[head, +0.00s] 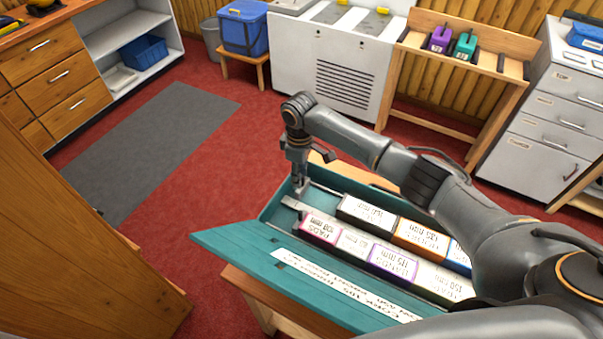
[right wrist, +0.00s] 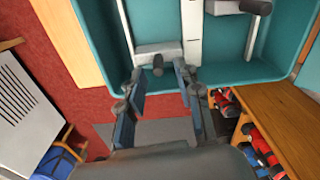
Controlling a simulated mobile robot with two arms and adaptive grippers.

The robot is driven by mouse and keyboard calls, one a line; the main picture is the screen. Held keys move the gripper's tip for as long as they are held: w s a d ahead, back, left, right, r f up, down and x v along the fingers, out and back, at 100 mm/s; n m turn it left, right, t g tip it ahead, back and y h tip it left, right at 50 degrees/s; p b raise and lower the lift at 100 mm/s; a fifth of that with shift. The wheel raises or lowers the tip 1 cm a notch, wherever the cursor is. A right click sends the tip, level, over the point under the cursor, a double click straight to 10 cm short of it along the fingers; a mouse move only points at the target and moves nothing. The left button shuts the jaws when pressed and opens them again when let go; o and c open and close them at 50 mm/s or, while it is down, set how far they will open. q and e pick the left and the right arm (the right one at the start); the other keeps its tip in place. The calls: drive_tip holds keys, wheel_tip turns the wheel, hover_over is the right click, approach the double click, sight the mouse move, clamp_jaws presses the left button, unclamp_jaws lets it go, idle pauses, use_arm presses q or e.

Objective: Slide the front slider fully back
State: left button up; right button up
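The teal box (head: 268,212) lies open on a wooden stand, with two rows of labelled blocks inside. In the right wrist view, one grey slider (right wrist: 146,49) with a dark knob (right wrist: 158,66) sits near the box's end wall. A second slider (right wrist: 222,7) with a dark knob shows at the top edge, in the other row. Labels do not show which is the front one. My right gripper (head: 300,190) points down at the box's left end. In the right wrist view its open fingers (right wrist: 160,77) stand either side of the first knob; contact cannot be told. My left gripper is out of view.
The box's teal lid (head: 235,247) with white lettering hangs toward me. Blocks such as the pink-labelled one (head: 318,230) fill the rows. A wooden rack (head: 470,80) and white cabinet (head: 340,50) stand behind.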

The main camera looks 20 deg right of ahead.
drive_tip(key=shift+d, duration=0.1)
drive_tip(key=shift+s+r, duration=0.1)
drive_tip(key=shift+r, duration=0.05)
wheel_tip(320, 180, up, 12)
idle(0.4)
drive_tip(key=shift+f, duration=0.2)
